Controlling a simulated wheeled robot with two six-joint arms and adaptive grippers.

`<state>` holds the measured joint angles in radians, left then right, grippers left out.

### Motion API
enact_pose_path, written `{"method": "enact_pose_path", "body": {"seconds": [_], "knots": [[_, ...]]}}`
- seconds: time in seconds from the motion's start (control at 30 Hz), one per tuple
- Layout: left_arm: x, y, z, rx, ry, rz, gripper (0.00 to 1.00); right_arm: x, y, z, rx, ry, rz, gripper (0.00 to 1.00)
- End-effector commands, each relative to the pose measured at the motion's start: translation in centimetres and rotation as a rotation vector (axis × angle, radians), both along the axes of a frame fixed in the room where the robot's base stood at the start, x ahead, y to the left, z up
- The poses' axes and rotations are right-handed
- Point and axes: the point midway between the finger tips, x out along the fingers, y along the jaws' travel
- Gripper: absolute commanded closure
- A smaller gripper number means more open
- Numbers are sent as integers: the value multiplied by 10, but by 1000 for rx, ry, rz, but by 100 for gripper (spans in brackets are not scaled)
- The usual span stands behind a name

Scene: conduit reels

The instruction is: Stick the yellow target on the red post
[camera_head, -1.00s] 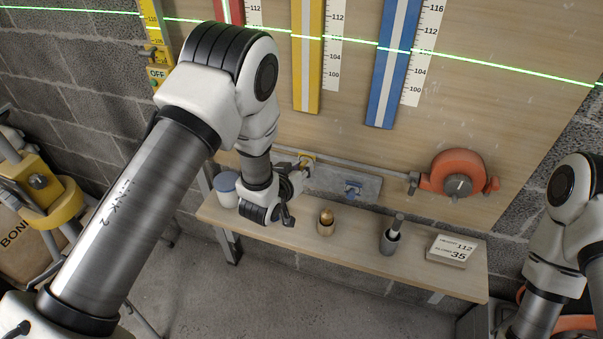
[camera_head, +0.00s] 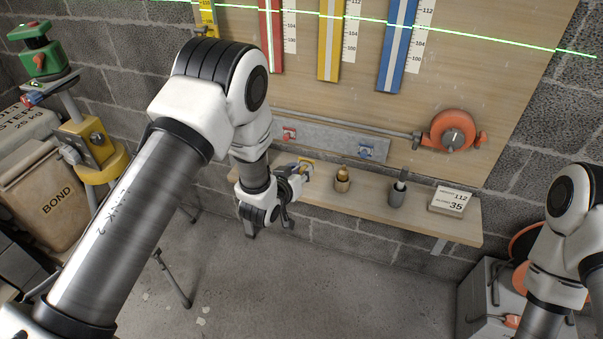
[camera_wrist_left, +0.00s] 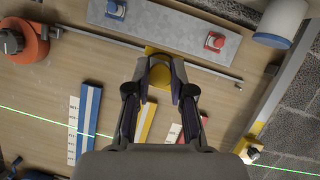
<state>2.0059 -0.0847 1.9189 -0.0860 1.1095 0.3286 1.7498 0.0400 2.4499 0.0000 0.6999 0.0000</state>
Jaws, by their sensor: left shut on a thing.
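My left gripper (camera_head: 298,172) is shut on the yellow target (camera_head: 307,162), in front of the shelf and below the grey metal strip. In the left wrist view, the yellow target (camera_wrist_left: 160,77) sits between the fingertips of the gripper (camera_wrist_left: 161,66), apart from the board. The red post (camera_head: 271,40) is an upright red strip with a pale centre line, on the board above and left of the gripper. Its lower end (camera_wrist_left: 174,133) shows partly behind a finger in the wrist view. My right gripper is out of view.
Red (camera_head: 289,134) and blue (camera_head: 367,151) targets sit on the grey strip (camera_head: 328,141). Yellow (camera_head: 331,45) and blue (camera_head: 396,50) posts stand right of the red one. The shelf (camera_head: 420,215) holds cups and a sign (camera_head: 452,200). An orange reel (camera_head: 452,131) is at right.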

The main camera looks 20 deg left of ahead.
Motion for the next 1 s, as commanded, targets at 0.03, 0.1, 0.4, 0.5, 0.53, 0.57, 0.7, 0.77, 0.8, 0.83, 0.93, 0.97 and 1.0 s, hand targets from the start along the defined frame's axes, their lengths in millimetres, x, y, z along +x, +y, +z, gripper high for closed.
{"method": "enact_pose_path", "body": {"seconds": [0.03, 0.1, 0.4, 0.5, 0.53, 0.57, 0.7, 0.77, 0.8, 0.83, 0.93, 0.97, 1.0], "knots": [[-2, 0, 1, 0, 0, 0, 100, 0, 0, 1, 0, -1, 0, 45], [-6, 0, 0, 0, 1, 1, 100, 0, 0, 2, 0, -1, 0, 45], [-20, 1, 1, 0, 1, 1, 100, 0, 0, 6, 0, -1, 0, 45], [-25, 1, 0, 0, 1, 1, 100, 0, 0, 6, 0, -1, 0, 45], [-27, 1, 0, 0, 1, 1, 100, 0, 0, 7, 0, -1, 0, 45], [-28, 1, 0, 0, 1, 1, 100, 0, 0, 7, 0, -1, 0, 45], [-35, 1, 0, 0, 1, 1, 100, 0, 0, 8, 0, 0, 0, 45], [-38, 2, 0, 0, 1, 1, 100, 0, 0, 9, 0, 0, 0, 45], [-39, 2, 0, 0, 1, 1, 100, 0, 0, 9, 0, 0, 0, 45], [-41, 2, 1, 0, 0, 1, 100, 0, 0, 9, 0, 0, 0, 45], [-46, 2, 1, 0, 1, 1, 100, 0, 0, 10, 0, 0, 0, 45], [-47, 2, 0, 0, 1, 1, 100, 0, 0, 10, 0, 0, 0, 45], [-49, 2, 0, 0, 1, 1, 100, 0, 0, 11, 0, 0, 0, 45]]}}
